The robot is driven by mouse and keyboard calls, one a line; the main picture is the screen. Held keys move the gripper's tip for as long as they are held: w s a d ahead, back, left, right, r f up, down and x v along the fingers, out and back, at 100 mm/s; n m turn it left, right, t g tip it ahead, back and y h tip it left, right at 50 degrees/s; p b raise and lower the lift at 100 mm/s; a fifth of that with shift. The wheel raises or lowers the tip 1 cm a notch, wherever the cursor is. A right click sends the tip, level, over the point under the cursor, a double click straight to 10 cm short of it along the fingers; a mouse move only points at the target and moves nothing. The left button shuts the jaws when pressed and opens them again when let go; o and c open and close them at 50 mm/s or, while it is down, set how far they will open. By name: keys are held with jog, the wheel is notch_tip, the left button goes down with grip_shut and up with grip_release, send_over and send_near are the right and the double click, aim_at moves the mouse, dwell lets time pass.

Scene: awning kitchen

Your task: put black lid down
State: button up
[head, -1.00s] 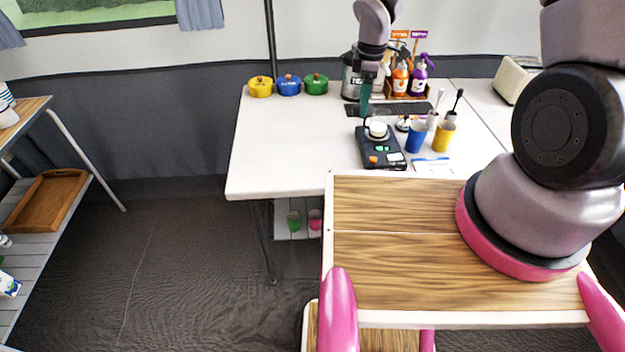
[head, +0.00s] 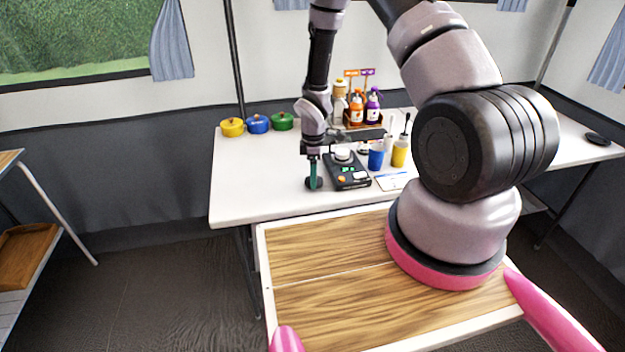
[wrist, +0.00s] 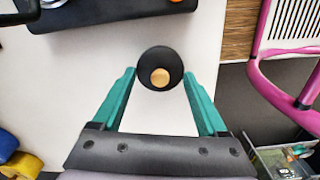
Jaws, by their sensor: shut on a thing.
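The black lid (wrist: 158,56) is a small round disc with a tan knob, between my two teal fingertips in the wrist view. My gripper (wrist: 159,75) is shut on it. In the head view my gripper (head: 313,175) points down over the white table, left of the black scale-like device (head: 350,177). The black lid (head: 309,185) shows there at the fingertips, low at the tabletop. I cannot tell whether it touches the table. A white round item (head: 343,155) sits on the device.
The white table (head: 255,185) is clear left and front of the lid. A blue cup (head: 376,160) and a yellow cup (head: 399,154) stand right of the device. Yellow (head: 232,128), blue (head: 257,124) and green (head: 282,121) pots stand at the back left.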

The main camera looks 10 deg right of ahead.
jog(key=shift+f, duration=1)
jog(key=o, duration=1.2)
jog(key=shift+f, duration=0.15)
jog(key=shift+o, duration=0.2)
